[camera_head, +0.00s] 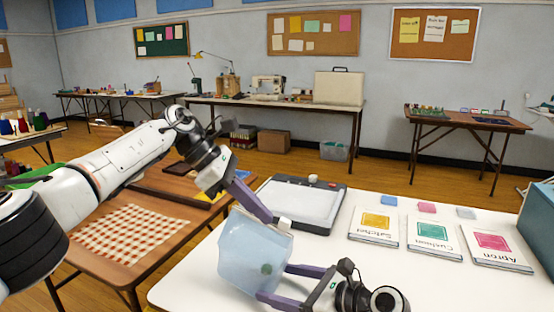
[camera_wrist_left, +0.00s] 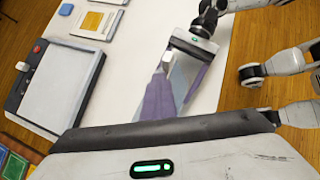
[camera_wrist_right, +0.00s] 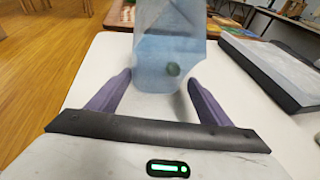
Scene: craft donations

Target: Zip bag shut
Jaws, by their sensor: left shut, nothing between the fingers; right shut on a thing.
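A translucent pale-blue bag (camera_head: 243,250) with a small dark green item inside is held above the near part of the white table. My right gripper (camera_head: 276,281) is shut on it, its purple fingers at either side of the bag's lower part. The bag also shows in the right wrist view (camera_wrist_right: 168,45). A small white slider (camera_head: 285,223) is at the bag's upper right corner. My left gripper (camera_head: 267,216) is shut and empty, its tips close beside the slider. Whether they touch it cannot be told. In the left wrist view the slider (camera_wrist_left: 168,57) is at the fingertips.
A grey flat machine (camera_head: 301,204) lies behind the bag. Three labelled packets, Satchel (camera_head: 375,227), Cushion (camera_head: 434,236) and Apron (camera_head: 495,247), lie to the right. A blue-grey box (camera_head: 539,225) is at the right edge. A wooden table with checked cloth (camera_head: 130,232) is at left.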

